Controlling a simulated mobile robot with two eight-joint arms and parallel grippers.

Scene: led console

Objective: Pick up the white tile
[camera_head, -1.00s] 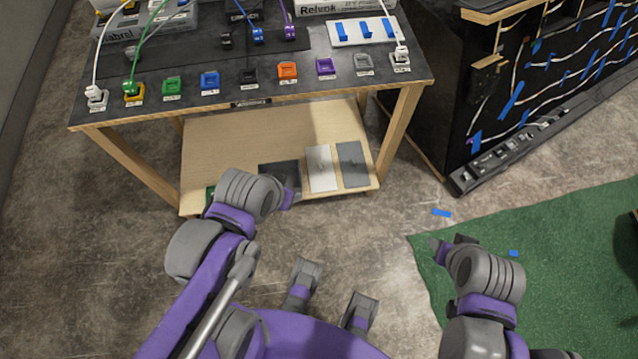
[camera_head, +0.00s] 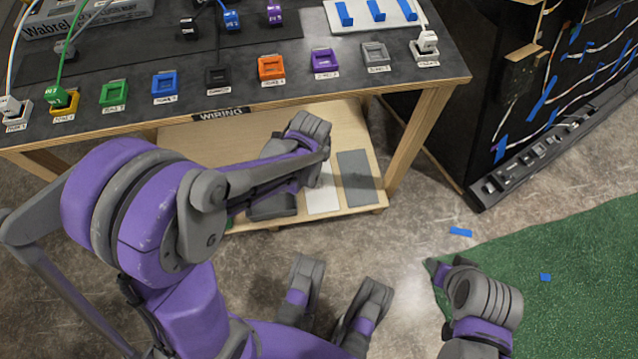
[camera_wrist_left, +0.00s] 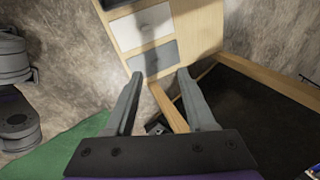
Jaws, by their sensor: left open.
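The white tile (camera_head: 322,196) lies flat on the lower wooden shelf of the workbench, partly hidden by my left arm in the head view. It also shows in the left wrist view (camera_wrist_left: 143,27), between a dark tile (camera_wrist_left: 115,3) and a grey tile (camera_wrist_left: 152,58). My left gripper (camera_wrist_left: 159,74) is open and empty. In the wrist view its fingertips point towards the grey tile and shelf edge, with the white tile beyond, apart from them. In the head view my left fingers are hidden by the arm. My right gripper (camera_head: 438,270) is low at the right, its jaws unclear.
The tabletop (camera_head: 130,82) with coloured connector blocks overhangs the shelf (camera_head: 225,137). A wooden leg (camera_head: 412,135) stands right of the tiles. A black cabinet (camera_head: 440,120) is farther right. Open floor and a green mat (camera_head: 560,260) lie in front.

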